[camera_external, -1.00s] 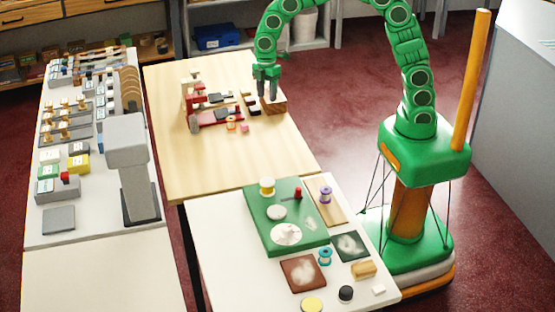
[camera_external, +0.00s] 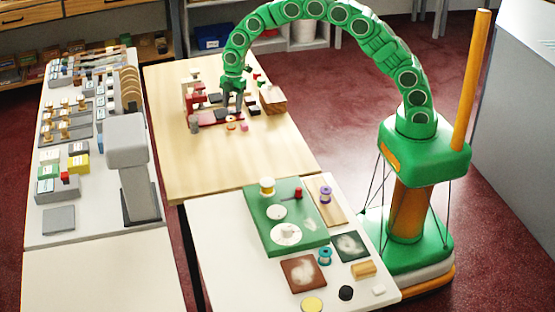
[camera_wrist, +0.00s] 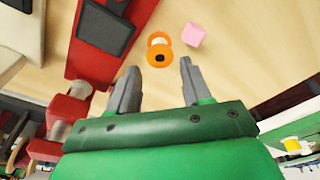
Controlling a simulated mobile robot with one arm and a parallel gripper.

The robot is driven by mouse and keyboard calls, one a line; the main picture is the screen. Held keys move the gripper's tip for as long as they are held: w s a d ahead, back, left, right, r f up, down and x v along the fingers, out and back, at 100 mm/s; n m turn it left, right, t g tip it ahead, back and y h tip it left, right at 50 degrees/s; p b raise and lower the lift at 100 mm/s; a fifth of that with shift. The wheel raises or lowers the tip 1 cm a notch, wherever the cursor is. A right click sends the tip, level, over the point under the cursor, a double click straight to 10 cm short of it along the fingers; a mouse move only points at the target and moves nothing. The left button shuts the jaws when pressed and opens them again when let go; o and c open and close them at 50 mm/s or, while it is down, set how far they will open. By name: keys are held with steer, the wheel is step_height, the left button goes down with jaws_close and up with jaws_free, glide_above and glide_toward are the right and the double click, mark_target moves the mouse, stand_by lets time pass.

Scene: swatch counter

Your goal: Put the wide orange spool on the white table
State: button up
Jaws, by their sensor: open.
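The orange spool (camera_external: 231,119) stands on the light wooden table (camera_external: 200,165), and it shows in the wrist view (camera_wrist: 159,50) with a dark hole at its middle. My gripper (camera_external: 233,108) is above the wooden table, close to the spool in the external view. In the wrist view my gripper (camera_wrist: 158,80) is open and empty, with the spool beyond the fingertips, between their lines and apart from them. The white table (camera_external: 225,245) is at the front, with a green mat (camera_external: 262,225) on it.
A pink block (camera_wrist: 194,34) sits right beside the spool. A red stand (camera_external: 195,95) with a dark pad is close to my gripper, and a wooden block (camera_external: 273,97) stands to the right. The white table's left strip and front-left area are clear.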

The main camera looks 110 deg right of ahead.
mark_target(230, 119)
steer(key=shift+w+a+f, duration=0.15)
steer(key=shift+w+f, duration=0.05)
steer(key=shift+f, duration=1)
steer(key=shift+w+a+f, duration=0.2)
steer(key=shift+f, duration=1)
steer(key=shift+w+a+f, duration=0.15)
steer(key=shift+w+f, duration=0.05)
steer(key=shift+f, duration=1)
steer(key=shift+c, duration=0.2)
steer(key=c, duration=0.7)
steer(key=shift+r, duration=0.1)
steer(key=shift+r, duration=0.6)
steer(key=shift+s+a+r, duration=0.95)
steer(key=shift+s+r, duration=1)
steer(key=shift+s, duration=0.2)
steer(key=shift+s+a+r, duration=0.9)
steer(key=shift+s+r, duration=1.05)
steer(key=shift+s, duration=0.2)
steer(key=shift+s+a+r, duration=0.95)
steer(key=shift+s+r, duration=1)
steer(key=shift+s, duration=0.2)
